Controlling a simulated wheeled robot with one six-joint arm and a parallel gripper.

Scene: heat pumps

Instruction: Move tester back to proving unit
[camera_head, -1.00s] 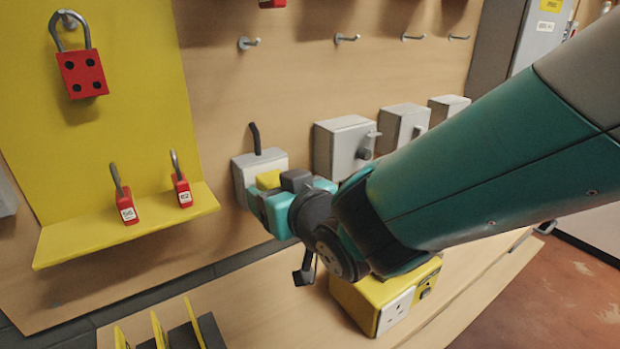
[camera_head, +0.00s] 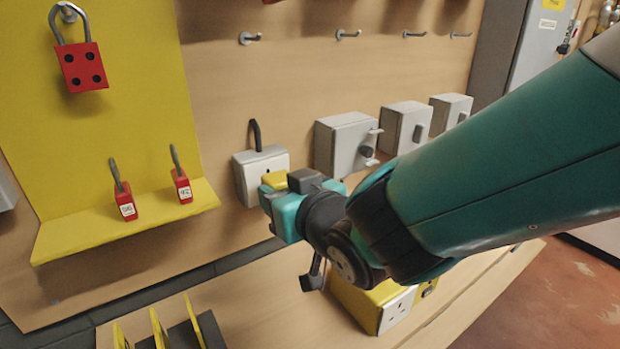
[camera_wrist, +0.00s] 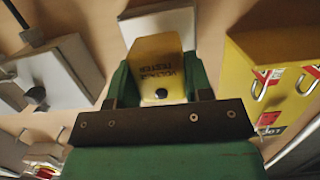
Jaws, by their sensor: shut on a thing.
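The voltage tester (camera_wrist: 155,68) is yellow with dark lettering, and my gripper (camera_wrist: 158,92) is shut on it in the wrist view. In the head view a yellow part of the tester (camera_head: 273,179) shows at my teal gripper (camera_head: 290,210), in front of the white socket box on the wall. I cannot tell whether the tester touches that box. The proving unit (camera_head: 372,303) is a yellow box with a white socket face. It stands on the bench below and right of my gripper, partly hidden by my arm.
The white socket box (camera_head: 246,180) and several grey switch boxes (camera_head: 342,145) project from the wall board. A yellow shelf (camera_head: 90,226) with two red padlocks is at left. Yellow cards in a dark rack (camera_head: 182,335) stand at the bottom. Bench between rack and proving unit is clear.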

